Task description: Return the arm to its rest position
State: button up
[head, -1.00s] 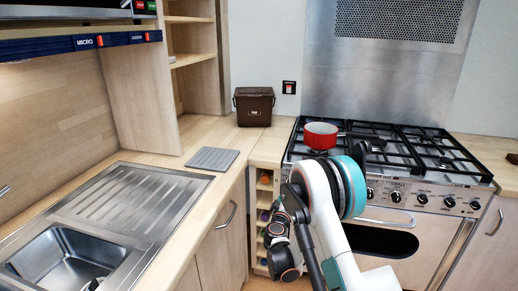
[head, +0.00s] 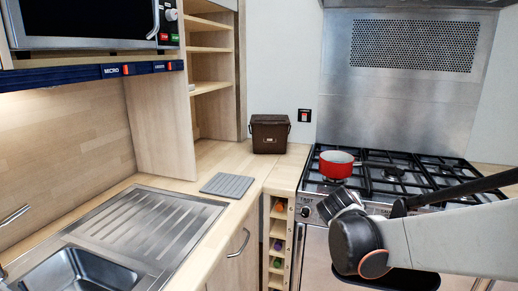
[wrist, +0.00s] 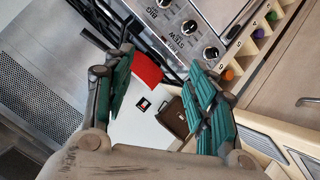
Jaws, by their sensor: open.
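My gripper (wrist: 162,64) is open in the wrist view, with its two green-padded fingers spread apart and nothing between them. Its fingers cannot be made out in the head view. There my arm (head: 450,240) comes in from the right edge, in front of the range cooker (head: 315,210), and its dark rounded joint hides part of the cooker's front.
A red pan (head: 336,165) stands on the hob's left side, its handle pointing right. A brown lidded bin (head: 269,135) stands in the worktop corner. A grey mat (head: 228,185) lies beside the steel sink drainer (head: 150,225). A microwave (head: 85,22) is at upper left.

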jog(key=s+a+f+m+g+y, duration=0.1)
jog(key=s+a+y, duration=0.1)
jog(key=s, duration=1.3)
jog(key=s+a+f+m+g+y, duration=0.1)
jog(key=s+a+g+y, duration=0.1)
jog(key=s, duration=1.3)
jog(key=shift+s+a+f+g+y, duration=0.15)
jog(key=shift+a+f+g+y, duration=0.15)
jog(key=shift+a+y, duration=0.35)
